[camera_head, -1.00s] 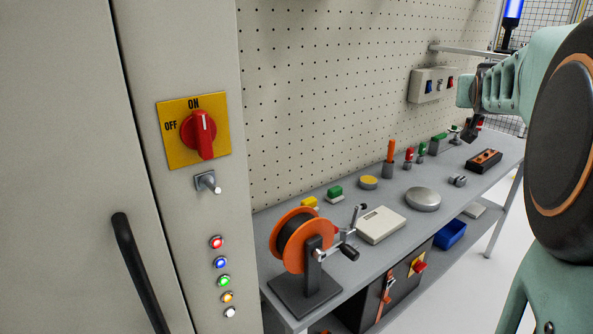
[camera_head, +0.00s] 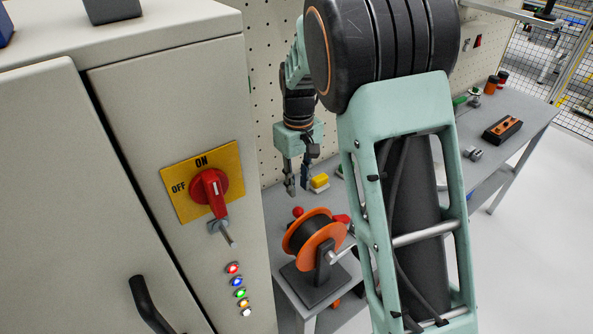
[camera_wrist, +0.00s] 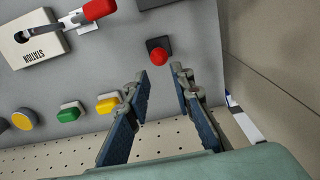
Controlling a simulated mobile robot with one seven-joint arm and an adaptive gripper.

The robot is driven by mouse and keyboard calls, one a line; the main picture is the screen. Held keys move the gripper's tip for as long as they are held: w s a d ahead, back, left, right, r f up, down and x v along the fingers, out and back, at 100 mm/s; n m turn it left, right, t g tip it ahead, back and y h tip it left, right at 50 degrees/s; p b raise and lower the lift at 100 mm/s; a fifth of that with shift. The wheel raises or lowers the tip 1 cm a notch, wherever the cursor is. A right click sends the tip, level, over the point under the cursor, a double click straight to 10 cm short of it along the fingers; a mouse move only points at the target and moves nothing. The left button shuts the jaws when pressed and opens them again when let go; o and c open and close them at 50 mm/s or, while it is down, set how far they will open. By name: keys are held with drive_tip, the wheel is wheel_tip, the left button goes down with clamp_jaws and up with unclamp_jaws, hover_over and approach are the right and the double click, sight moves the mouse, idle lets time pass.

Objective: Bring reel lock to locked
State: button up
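The reel (camera_head: 314,240), a dark spool with orange flanges on a black stand, sits at the bench's near end in the head view. A small red ball knob (camera_head: 297,212) is just behind it; in the wrist view this knob (camera_wrist: 158,56) is on a black square base. No part is clearly identifiable as the reel lock, and its state cannot be told. My gripper (camera_head: 298,188) hangs fingers-down above the bench behind the reel. In the wrist view my gripper (camera_wrist: 161,76) is open and empty, its fingertips either side of the line towards the knob, apart from it.
A red-handled lever (camera_wrist: 84,15) on a white box marked STATION is at upper left in the wrist view. Yellow (camera_wrist: 108,104) and green (camera_wrist: 69,114) buttons stand near the pegboard. A tall cabinet with a red rotary switch (camera_head: 209,190) stands left; my arm hides much of the bench.

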sight(298, 208)
drive_tip(key=shift+f+b, duration=2.95)
drive_tip(key=shift+f, duration=1.45)
drive_tip(key=shift+c, duration=0.5)
drive_tip(key=c, duration=0.4)
drive_tip(key=shift+o, duration=0.2)
drive_tip(key=s+d, duration=0.1)
drive_tip(key=s+d+f+b, duration=0.1)
drive_tip(key=s+f+b, duration=0.1)
drive_tip(key=s, duration=0.1)
drive_tip(key=shift+d, duration=0.4)
drive_tip(key=shift+r, duration=0.15)
drive_tip(key=o, duration=0.8)
drive_tip(key=shift+w+a, duration=0.1)
drive_tip(key=shift+w, duration=0.05)
drive_tip(key=shift+r, duration=0.15)
